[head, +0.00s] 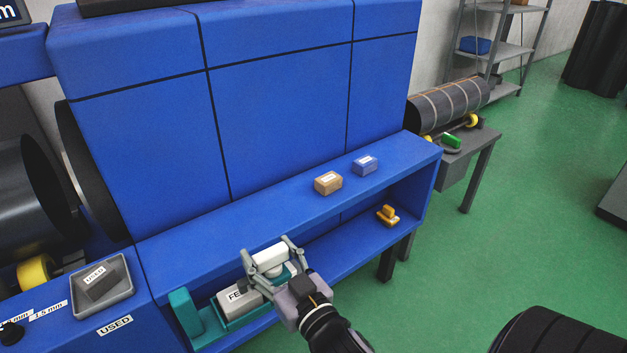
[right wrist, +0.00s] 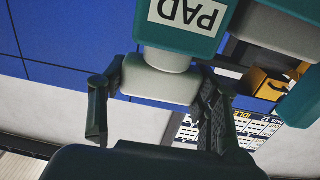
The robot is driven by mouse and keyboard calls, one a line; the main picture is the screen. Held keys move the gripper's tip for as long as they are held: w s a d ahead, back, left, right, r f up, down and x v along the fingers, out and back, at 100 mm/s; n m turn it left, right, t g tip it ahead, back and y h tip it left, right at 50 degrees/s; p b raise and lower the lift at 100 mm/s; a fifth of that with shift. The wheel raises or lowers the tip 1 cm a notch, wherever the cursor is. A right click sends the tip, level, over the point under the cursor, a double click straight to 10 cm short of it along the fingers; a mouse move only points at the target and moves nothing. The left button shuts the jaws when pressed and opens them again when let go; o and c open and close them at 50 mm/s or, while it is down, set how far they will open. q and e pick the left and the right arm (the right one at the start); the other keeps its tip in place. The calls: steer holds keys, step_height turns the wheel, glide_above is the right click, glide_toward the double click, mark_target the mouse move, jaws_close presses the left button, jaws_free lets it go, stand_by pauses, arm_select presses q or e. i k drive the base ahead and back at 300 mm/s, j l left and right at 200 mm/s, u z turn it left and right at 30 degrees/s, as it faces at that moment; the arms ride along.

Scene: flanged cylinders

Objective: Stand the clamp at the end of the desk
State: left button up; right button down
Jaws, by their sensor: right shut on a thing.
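My right gripper (head: 272,264) is shut on the pale grip of a teal pad block. The right wrist view shows the grip (right wrist: 160,80) between the two fingers and the block's label "PAD" (right wrist: 187,14). In the head view the block is mostly hidden behind the gripper, above the lower shelf. A small orange piece with a raised top, perhaps the clamp (head: 388,215), sits at the right end of the lower shelf, apart from the gripper. The blue desk (head: 225,234) has an upper ledge over this shelf. My left gripper is not in view.
Tan (head: 328,183) and blue-violet (head: 365,165) boxes sit on the upper ledge. A grey tray (head: 103,285) marked "USED" is at left. A grey table (head: 468,150) stands beyond the desk.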

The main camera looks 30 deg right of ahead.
mark_target(401, 149)
steer(key=z, duration=1.15)
steer(key=i+l, duration=0.25)
steer(key=i, duration=0.25)
steer(key=i+l, duration=0.25)
steer(key=i, duration=0.2)
steer(key=i+l, duration=0.25)
steer(key=i, duration=0.25)
